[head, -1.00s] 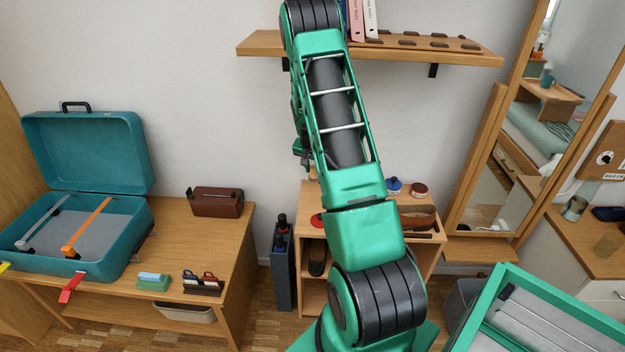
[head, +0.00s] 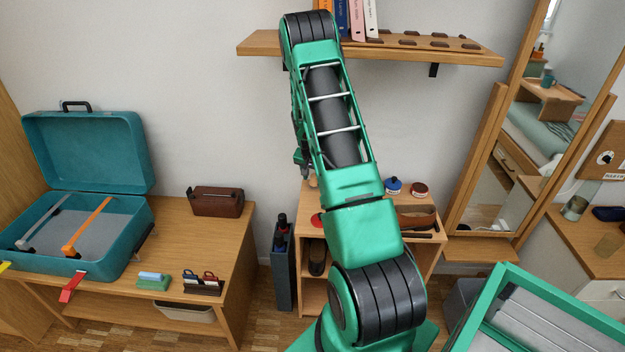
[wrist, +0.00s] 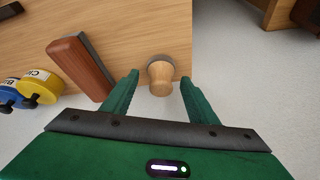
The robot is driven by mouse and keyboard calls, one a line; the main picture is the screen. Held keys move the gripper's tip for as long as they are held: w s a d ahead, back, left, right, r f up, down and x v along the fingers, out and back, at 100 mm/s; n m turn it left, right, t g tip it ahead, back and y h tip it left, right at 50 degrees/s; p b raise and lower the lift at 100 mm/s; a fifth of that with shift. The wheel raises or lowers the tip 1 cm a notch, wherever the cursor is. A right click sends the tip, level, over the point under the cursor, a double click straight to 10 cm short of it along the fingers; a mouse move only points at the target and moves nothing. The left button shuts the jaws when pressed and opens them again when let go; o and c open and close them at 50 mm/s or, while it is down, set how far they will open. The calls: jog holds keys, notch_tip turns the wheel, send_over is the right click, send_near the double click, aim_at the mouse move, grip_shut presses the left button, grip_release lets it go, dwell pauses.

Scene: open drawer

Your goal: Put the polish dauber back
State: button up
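The polish dauber (wrist: 160,76) has a rounded pale wood handle and a dark grey pad. In the wrist view it is near the edge of a wooden surface (wrist: 140,25), and its handle points towards my gripper. My gripper (wrist: 158,88) is open, with one green finger on each side of the dauber and a gap on both sides. In the head view, a small pale piece, probably the dauber, shows beside my arm at the cabinet top (head: 370,205). My arm largely hides the gripper there.
A dark wooden brush (wrist: 80,66) lies close to the left finger. A yellow tin (wrist: 42,86) and a blue tin (wrist: 10,95) are farther left. In the head view, a blue-lidded tin (head: 393,186) and a dark red tin (head: 419,190) stand at the cabinet's back. A shelf (head: 460,54) hangs above.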

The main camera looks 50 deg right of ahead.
jog(key=s+a+r+n, duration=0.1)
jog(key=s+a+r, duration=0.35)
jog(key=r, duration=0.55)
jog(key=s+a+r, duration=0.4)
jog(key=a+r, duration=0.1)
jog(key=r, duration=0.4)
jog(key=s+a+r+n+g+y, duration=0.1)
jog(key=s+a+r, duration=0.4)
jog(key=s+a, duration=0.5)
jog(key=s+a+r+n+g+y, duration=0.1)
jog(key=s+a+r+n+y, duration=0.2)
jog(key=s+a, duration=0.8)
jog(key=s+r+n, duration=0.2)
jog(key=s+r, duration=0.1)
jog(key=s, duration=0.4)
jog(key=shift+a, duration=0.25)
